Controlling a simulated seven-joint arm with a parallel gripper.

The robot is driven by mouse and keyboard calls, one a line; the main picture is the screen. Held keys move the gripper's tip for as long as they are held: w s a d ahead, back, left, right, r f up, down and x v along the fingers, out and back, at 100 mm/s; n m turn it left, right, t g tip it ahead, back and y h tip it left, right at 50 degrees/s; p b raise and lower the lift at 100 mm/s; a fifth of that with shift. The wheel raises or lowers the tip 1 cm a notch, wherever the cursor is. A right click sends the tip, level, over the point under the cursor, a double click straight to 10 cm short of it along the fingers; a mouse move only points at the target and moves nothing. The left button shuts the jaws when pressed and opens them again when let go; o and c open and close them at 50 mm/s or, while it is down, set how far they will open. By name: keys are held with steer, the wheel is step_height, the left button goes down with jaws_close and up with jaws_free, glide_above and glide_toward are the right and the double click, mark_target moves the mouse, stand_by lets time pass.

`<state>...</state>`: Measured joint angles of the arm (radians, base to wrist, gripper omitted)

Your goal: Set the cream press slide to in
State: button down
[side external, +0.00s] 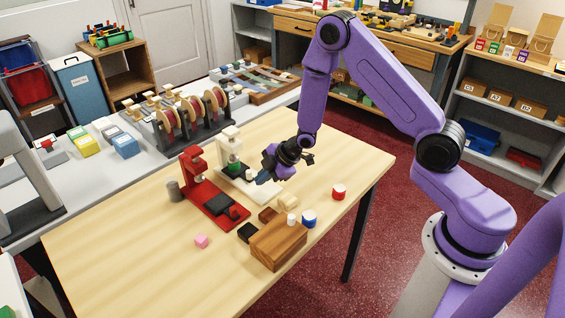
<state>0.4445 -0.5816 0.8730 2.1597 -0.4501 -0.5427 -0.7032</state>
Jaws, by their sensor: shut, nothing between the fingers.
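The cream press (230,143) stands on the wooden table, just behind and right of the red press. A green piece (238,168) shows under its head, and its cream base (262,196) extends toward the front right. My gripper (263,180) is shut and empty, low over the front part of the cream press. It hides part of the base and the slide, so I cannot tell how far the slide is out or whether my fingers touch it.
The red press (192,172) stands close at left, with a dark plate (218,204) on its base. The table's right end is clear.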

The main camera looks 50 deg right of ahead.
steer(key=s+v, duration=0.1)
steer(key=v, duration=1)
steer(key=s+a+r+m+g+h, duration=0.1)
steer(key=s+a+r, duration=0.2)
steer(key=s, duration=0.3)
steer(key=s+a+r+m+g+h, duration=0.1)
steer(key=s+a+r+g, duration=0.15)
steer(key=s, duration=0.25)
steer(key=s+d+r+g+h, duration=0.1)
steer(key=s+r, duration=0.5)
steer(key=s, duration=1.1)
steer(key=shift+s+r+g, duration=0.25)
steer(key=shift+s+g, duration=0.1)
steer(key=shift+g, duration=0.5)
